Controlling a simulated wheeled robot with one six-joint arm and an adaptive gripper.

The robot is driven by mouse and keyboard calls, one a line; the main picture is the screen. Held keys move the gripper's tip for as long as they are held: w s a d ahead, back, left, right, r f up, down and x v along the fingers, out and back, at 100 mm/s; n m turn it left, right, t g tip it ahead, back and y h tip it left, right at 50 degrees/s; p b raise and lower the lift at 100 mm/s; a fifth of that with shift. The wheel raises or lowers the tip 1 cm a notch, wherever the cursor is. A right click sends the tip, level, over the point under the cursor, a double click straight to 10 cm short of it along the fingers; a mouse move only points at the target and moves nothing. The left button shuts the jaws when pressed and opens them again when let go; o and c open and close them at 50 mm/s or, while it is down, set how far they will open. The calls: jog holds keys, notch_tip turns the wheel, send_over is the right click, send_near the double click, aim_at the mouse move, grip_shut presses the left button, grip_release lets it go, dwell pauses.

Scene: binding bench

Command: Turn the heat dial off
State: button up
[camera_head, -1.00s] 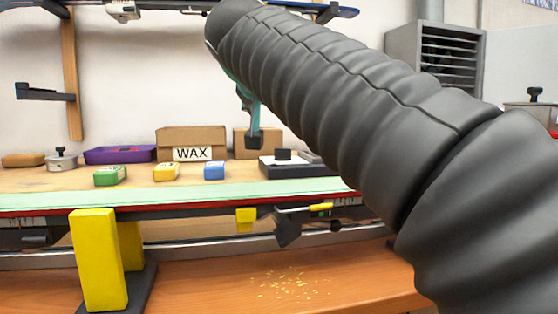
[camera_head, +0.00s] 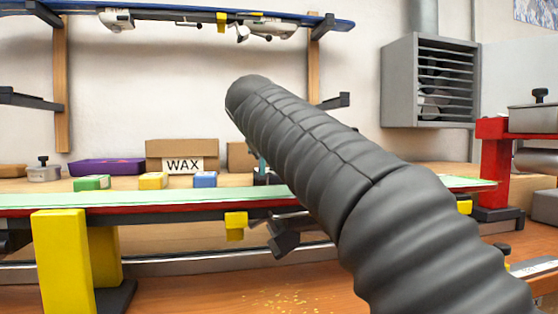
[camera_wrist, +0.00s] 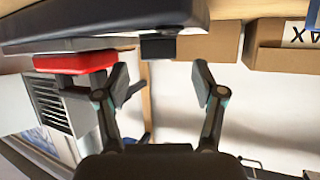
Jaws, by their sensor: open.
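The heat dial (camera_wrist: 158,48) is a short black knob on a dark, flat box (camera_wrist: 110,24) in the wrist view, which shows the bench upside down. My gripper (camera_wrist: 161,84) is open and empty, its two fingers spread. The dial appears between and beyond the fingertips, apart from them. I cannot read any marking on the dial. In the head view my arm covers most of the dark box and the dial, and nearly all of the gripper.
A cardboard WAX box (camera_head: 182,157), a purple tray (camera_head: 106,166) and green, yellow and blue blocks stand left of the arm. A long pale-topped board (camera_head: 140,198) on yellow supports (camera_head: 62,262) runs in front. A red clamp (camera_head: 494,165) stands at right.

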jog(key=shift+x, duration=2.45)
jog(key=shift+d, duration=0.1)
jog(key=c, duration=1.2)
